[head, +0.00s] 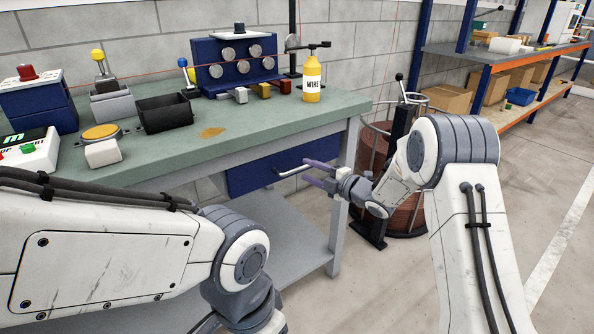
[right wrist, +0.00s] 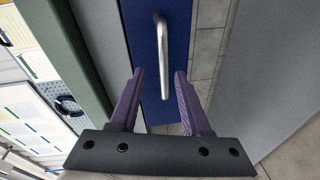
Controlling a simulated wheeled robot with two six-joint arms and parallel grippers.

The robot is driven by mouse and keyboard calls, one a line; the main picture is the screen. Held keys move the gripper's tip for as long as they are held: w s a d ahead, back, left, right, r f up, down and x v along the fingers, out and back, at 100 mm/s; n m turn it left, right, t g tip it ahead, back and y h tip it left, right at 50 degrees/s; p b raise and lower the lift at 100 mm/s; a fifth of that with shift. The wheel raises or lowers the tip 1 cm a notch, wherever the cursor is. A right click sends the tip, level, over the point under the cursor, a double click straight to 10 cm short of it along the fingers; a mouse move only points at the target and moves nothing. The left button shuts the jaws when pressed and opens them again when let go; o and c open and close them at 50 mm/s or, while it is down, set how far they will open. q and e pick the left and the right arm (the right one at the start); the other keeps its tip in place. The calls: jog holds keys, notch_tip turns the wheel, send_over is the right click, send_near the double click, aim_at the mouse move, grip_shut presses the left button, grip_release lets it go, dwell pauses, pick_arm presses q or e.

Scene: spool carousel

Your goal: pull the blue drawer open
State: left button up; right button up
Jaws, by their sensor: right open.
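The blue drawer (head: 247,179) sits under the green-topped workbench, its front looking flush, so it appears closed. Its silver bar handle (head: 291,171) sticks out from the front. My right gripper (head: 306,171) is open at the right end of the handle, with purple fingers. In the right wrist view, the handle (right wrist: 163,50) runs down the blue drawer front (right wrist: 142,40), and its lower end shows between the open fingers (right wrist: 159,73). I cannot tell whether they touch it. My left arm crosses the lower left; its fingers are out of view.
The workbench (head: 225,125) carries a yellow wire bottle (head: 312,82), a black bin (head: 165,113) and a blue roller unit (head: 205,60). Its grey front leg (head: 341,200) stands just right of the drawer. A spool carousel (head: 408,212) stands behind my right arm. Floor at right is clear.

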aim_at(297, 170)
jog(key=s+d+f+n+g+y, duration=0.2)
jog(key=s+d+f+n+y, duration=0.1)
jog(key=d+n+y, duration=0.25)
jog(key=b+x, duration=0.1)
jog(key=x, duration=1)
jog(key=shift+r, duration=0.1)
grip_shut()
dwell(0.9)
